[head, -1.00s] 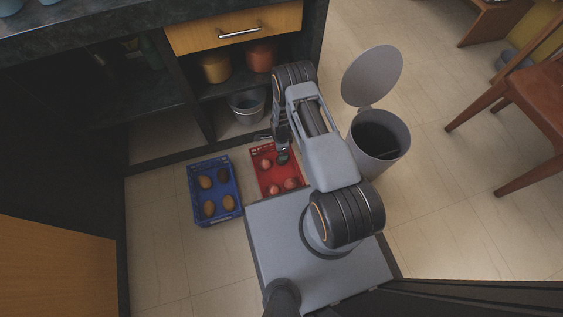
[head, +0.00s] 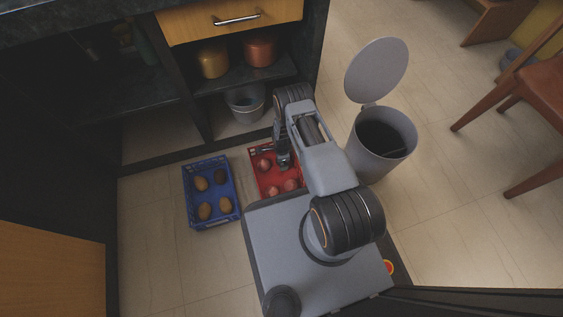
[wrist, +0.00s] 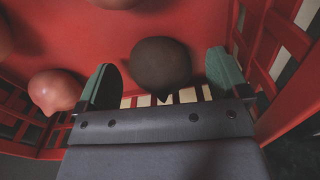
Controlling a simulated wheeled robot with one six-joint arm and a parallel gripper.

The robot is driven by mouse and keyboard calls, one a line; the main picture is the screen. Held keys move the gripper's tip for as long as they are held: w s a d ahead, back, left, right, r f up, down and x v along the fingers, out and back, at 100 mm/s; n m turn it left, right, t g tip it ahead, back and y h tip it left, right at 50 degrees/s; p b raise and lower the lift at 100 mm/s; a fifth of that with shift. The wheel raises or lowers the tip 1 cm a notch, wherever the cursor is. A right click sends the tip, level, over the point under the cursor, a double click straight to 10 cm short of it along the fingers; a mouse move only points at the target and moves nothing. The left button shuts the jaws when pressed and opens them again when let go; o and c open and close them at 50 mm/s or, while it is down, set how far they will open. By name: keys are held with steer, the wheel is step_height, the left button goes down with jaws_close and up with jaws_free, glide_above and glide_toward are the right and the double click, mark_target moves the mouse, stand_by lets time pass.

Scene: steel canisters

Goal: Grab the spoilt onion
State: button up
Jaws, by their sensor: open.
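A dark brown, spoilt-looking onion (wrist: 160,66) lies in the red crate (head: 253,176). In the wrist view, paler red onions (wrist: 54,91) lie to its left and above it. My gripper (wrist: 163,78) is open, with one green-padded finger on each side of the dark onion. In the head view my gripper (head: 284,163) is low over the red crate, and the dark onion is hidden or too small to make out there.
A blue crate (head: 190,206) with several brown potatoes stands left of the red crate. A grey bin (head: 372,160) with its lid up stands right of my arm. Crate walls are close around my gripper. A cupboard with pots and a bucket (head: 245,104) is behind.

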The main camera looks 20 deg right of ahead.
steer(key=shift+f, duration=0.35)
steer(key=shift+r, duration=0.1)
steer(key=c, duration=1)
